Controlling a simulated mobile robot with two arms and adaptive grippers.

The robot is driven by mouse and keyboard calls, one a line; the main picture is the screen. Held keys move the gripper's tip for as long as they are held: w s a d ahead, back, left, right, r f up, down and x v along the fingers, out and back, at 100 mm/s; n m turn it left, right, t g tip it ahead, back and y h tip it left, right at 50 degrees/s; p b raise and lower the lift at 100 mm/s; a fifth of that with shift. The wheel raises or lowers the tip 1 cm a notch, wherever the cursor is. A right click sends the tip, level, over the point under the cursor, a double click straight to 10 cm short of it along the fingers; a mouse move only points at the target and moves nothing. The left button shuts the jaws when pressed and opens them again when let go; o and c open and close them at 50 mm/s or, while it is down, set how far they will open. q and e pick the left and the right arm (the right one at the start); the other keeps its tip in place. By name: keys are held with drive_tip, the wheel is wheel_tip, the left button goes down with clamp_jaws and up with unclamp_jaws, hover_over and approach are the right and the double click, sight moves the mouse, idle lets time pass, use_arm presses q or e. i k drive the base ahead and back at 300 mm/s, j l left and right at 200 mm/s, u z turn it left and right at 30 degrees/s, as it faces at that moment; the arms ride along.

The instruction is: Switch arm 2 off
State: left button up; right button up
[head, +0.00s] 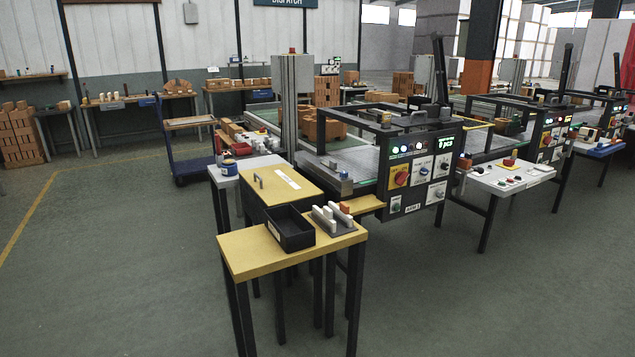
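Several black machine stations stand in a row, receding to the right. The nearest has a control panel (421,168) with a red-and-yellow rotary switch (401,180), white switch plates, small lamps and a green display. A small white label (412,208) at its foot is too small to read surely. A second station's panel (548,138) stands further right, with a similar red-and-yellow switch and lit green lamps. A third panel (608,118) is partly cut off at the right edge. I cannot tell which one is arm 2, nor the switch positions. Neither of my grippers is in view.
A yellow-topped table (250,254) with a black tray (290,240) stands in front of the nearest station. A white console table (480,181) with buttons stands between the first two panels. A blue trolley (193,164) is at the left. The green floor in front is clear.

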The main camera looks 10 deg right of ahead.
sight(546, 141)
drive_tip(key=i+l+z, duration=0.1)
drive_tip(key=i+z, duration=0.3)
drive_tip(key=i+j+z, duration=0.1)
drive_tip(key=i+z, duration=0.35)
drive_tip(key=i+j+z, duration=0.25)
drive_tip(key=i+z, duration=0.15)
drive_tip(key=i+l+z, duration=0.2)
drive_tip(key=i+z, duration=0.15)
drive_tip(key=i, duration=0.25)
drive_tip(key=i+l+z, duration=0.1)
drive_tip(key=i+z, duration=0.3)
drive_tip(key=i, duration=0.2)
drive_tip(key=i+j+z, duration=0.15)
drive_tip(key=i+z, duration=0.2)
drive_tip(key=i, duration=2)
drive_tip(key=i+l+u, duration=0.15)
drive_tip(key=i, duration=0.45)
drive_tip(key=i+u, duration=0.15)
drive_tip(key=i, duration=0.45)
drive_tip(key=i+l+u, duration=0.1)
drive_tip(key=i+l, duration=0.2)
drive_tip(key=i, duration=0.25)
